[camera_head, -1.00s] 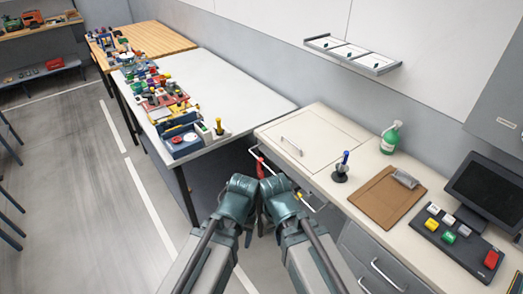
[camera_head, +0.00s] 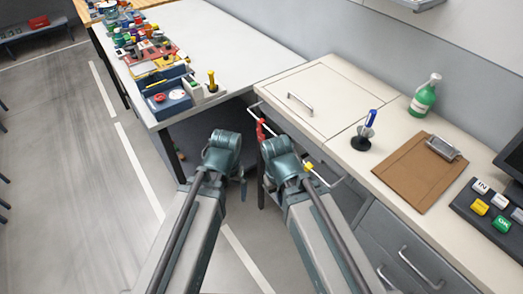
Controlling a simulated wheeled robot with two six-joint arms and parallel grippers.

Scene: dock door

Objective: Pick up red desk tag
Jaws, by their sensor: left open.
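A small red tag (camera_head: 262,129) hangs at the pale drawer handle (camera_head: 254,112) under the front edge of the desk. Its lower part is close behind my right wrist, and I cannot tell whether they touch. My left gripper (camera_head: 243,187) points down below my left wrist, left of and below the tag in the picture. It is open, with nothing visible in it. My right gripper (camera_head: 268,186) is mostly hidden behind my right wrist, so its jaws do not show clearly.
A yellow tag (camera_head: 308,167) is on the handle farther right. The desk (camera_head: 320,85) carries a green bottle (camera_head: 424,97), a stamp (camera_head: 364,132), a clipboard (camera_head: 418,172) and a button panel (camera_head: 484,215). A cluttered white table (camera_head: 215,40) stands left. Open floor (camera_head: 70,190) lies left.

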